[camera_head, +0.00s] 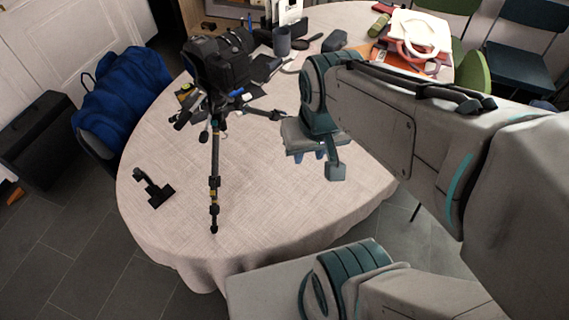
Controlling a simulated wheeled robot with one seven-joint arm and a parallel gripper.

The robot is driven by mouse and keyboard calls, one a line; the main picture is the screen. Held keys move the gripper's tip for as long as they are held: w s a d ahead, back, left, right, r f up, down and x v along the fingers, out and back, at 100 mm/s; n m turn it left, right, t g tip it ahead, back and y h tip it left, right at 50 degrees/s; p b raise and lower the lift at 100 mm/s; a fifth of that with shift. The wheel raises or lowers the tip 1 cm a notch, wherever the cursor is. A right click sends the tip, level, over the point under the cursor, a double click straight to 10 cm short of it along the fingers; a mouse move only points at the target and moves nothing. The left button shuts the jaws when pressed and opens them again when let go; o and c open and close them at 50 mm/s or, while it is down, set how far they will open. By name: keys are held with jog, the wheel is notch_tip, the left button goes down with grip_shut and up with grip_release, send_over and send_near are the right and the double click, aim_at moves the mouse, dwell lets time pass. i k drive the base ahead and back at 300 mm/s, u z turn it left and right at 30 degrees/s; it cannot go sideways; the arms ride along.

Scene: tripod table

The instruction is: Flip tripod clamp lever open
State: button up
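A black tripod (215,165) stands on the round cloth-covered table (280,205), its legs spread. A bulky black camera (218,62) sits on top of it. A small blue part (237,92) shows just below the camera; I cannot tell whether it is the clamp lever, and no lever position can be made out. My gripper (308,156) hangs over the table to the right of the tripod, apart from it. Its bluish fingertips point down, and they are too small and partly hidden to show whether they are open or shut. I see nothing held in it.
A black bracket-like piece (154,188) lies at the table's left. A blue jacket (120,98) hangs at the left. The table's front is clear.

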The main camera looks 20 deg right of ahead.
aim_at(208, 91)
jog(key=u, duration=0.5)
jog(key=k, duration=0.85)
jog(key=u, duration=2.15)
jog(key=i, duration=1.4)
jog(key=z, duration=2.1)
